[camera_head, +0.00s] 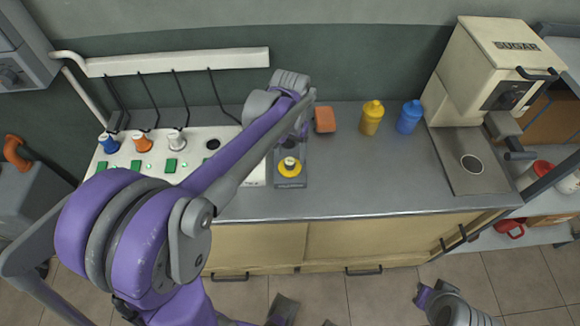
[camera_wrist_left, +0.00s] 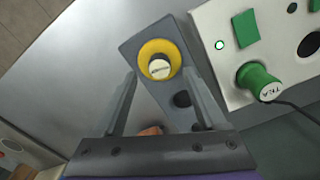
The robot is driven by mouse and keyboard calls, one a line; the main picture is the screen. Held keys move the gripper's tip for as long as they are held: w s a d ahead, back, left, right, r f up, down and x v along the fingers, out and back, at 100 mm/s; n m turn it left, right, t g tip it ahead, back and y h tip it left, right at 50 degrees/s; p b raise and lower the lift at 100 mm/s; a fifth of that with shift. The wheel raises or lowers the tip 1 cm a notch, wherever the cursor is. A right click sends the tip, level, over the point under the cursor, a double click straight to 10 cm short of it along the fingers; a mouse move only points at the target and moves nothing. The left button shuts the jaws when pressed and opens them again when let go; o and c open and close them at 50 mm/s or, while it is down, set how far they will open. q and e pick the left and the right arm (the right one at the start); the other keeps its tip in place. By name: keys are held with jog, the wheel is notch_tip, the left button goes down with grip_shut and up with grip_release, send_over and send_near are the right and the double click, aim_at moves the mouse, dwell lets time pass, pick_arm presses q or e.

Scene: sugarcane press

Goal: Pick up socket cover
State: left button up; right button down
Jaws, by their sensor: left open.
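A yellow round piece with a pale cap at its centre (camera_head: 290,168) sits on a narrow grey plate (camera_head: 291,183) on the counter; I cannot tell for sure that it is the socket cover. In the left wrist view the yellow piece (camera_wrist_left: 145,52) lies just beyond the fingertips, roughly between their lines. My left gripper (camera_wrist_left: 160,76) is open and empty, above the plate. In the head view the left wrist hides part of the plate.
A white panel (camera_head: 226,160) with several coloured plugs, cables and green squares stands left of the plate. An orange block (camera_head: 325,119), a yellow bottle (camera_head: 371,118) and a blue bottle (camera_head: 409,117) stand at the back. The sugar dispenser (camera_head: 490,75) is at the right. The counter's middle (camera_head: 375,180) is clear.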

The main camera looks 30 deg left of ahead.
aim_at(290, 160)
pick_arm(q)
notch_tip(290, 160, down, 3)
jog(key=shift+f, duration=0.15)
jog(key=shift+c, duration=0.3)
grip_shut()
